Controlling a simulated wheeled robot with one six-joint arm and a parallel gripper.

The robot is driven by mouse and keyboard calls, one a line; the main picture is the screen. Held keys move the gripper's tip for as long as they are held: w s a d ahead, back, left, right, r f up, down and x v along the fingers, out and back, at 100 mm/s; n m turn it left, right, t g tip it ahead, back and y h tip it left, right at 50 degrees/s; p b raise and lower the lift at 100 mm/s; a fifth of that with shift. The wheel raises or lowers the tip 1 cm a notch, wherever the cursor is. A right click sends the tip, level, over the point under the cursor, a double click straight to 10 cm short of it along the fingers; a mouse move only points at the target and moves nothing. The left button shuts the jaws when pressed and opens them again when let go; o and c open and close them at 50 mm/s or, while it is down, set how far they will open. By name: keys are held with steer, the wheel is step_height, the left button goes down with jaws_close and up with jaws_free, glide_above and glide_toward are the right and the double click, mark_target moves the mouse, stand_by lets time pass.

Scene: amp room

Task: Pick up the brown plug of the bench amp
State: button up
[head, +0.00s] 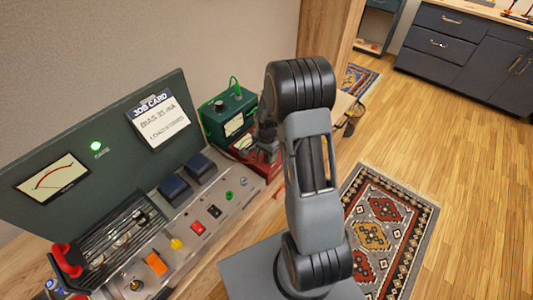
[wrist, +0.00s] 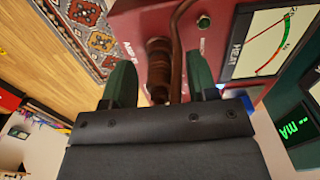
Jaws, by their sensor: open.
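The brown plug (wrist: 158,62) is a ribbed, dark brown cylinder seen in the wrist view, against the face of a red box (wrist: 130,20). A brown cable (wrist: 177,50) runs beside it. My gripper (wrist: 160,82) is open, with one dark green finger on each side of the plug. I cannot tell whether either finger touches it. The plug's near end is partly hidden by the gripper body. In the head view my gripper (head: 266,135) is at the red box (head: 262,163), and the plug cannot be made out there.
The large green amp panel (head: 60,140) with its grey control deck (head: 200,225) stands at left. A green box (head: 215,125) with a meter is behind the red box. A HEAT meter (wrist: 262,45) and a green-lit display (wrist: 292,130) are at right in the wrist view.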

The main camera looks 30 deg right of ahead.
steer(key=shift+f, duration=0.3)
steer(key=shift+c, duration=0.2)
jaws_close()
steer(key=shift+r, duration=0.15)
